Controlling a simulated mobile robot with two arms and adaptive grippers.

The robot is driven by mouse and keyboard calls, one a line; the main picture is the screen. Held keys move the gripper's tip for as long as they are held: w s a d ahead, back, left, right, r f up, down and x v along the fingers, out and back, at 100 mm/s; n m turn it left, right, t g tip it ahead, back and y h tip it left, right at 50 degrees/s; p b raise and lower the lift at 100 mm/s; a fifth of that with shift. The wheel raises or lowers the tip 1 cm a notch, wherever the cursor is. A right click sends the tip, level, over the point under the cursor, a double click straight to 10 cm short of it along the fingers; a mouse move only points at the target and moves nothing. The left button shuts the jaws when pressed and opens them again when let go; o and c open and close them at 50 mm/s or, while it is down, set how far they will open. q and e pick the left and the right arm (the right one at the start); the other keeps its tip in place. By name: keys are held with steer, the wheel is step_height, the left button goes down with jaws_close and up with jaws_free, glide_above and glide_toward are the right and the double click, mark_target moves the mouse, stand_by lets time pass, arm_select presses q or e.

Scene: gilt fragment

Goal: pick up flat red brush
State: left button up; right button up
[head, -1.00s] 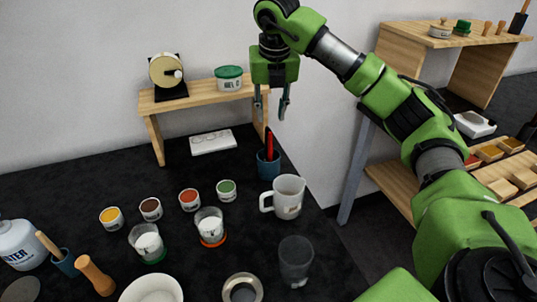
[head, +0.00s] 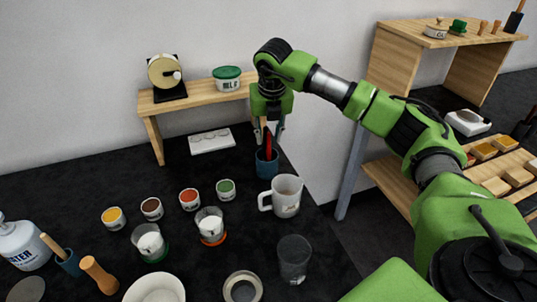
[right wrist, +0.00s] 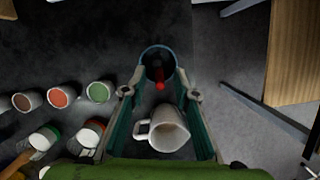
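The flat red brush (head: 268,143) stands upright in a blue cup (head: 266,165) near the right rear of the black table. My right gripper (head: 270,138) is open, pointing down, with its fingertips around the level of the brush's upper part. In the right wrist view the red brush (right wrist: 160,84) and the blue cup (right wrist: 155,57) show between and just beyond the two open fingers (right wrist: 160,95). Nothing is held. Whether a finger touches the brush cannot be told. My left gripper is not in view.
A white mug (head: 286,196) stands just in front of the blue cup. A wooden shelf (head: 205,100) with a green-lidded tub (head: 228,79) is close behind on the left. Small paint pots and a clear glass (head: 294,258) stand nearer the front. The table's right edge is close.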

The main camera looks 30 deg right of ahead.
jaws_close()
steer(key=shift+r, duration=0.1)
